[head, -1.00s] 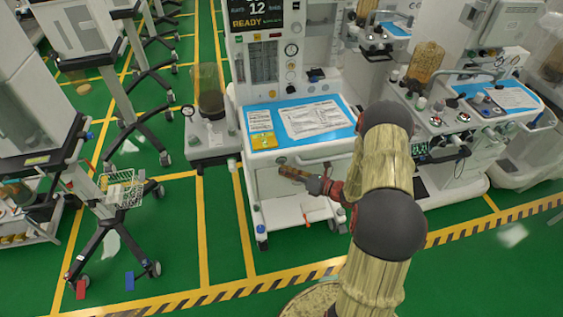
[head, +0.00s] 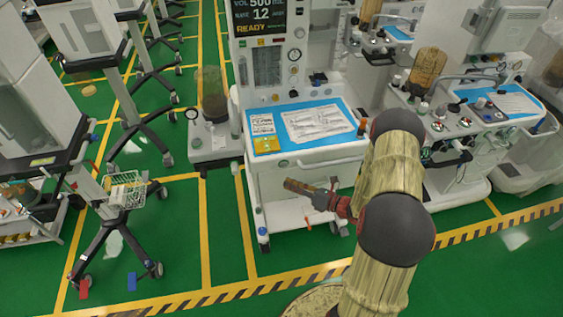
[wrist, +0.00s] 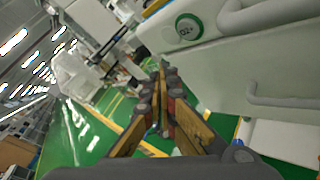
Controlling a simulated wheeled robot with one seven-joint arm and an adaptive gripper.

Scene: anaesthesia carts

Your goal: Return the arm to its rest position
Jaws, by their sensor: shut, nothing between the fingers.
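My gripper (head: 299,187) is shut and empty in the head view, in front of the anaesthesia cart (head: 285,170) and below its blue work surface. It points to the left. My arm reaches up from the bottom of the head view, bends at a high joint and comes down to the gripper. In the wrist view, the closed fingers of my gripper (wrist: 162,85) point away, with the cart's white front (wrist: 275,60) close at the right.
Papers and a yellow card (head: 264,144) lie on the cart's blue top. A wheeled stand with a wire basket (head: 125,190) is at the left. Another cart (head: 465,125) stands at the right. Green floor with yellow lines (head: 225,225) is open between the stand and the cart.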

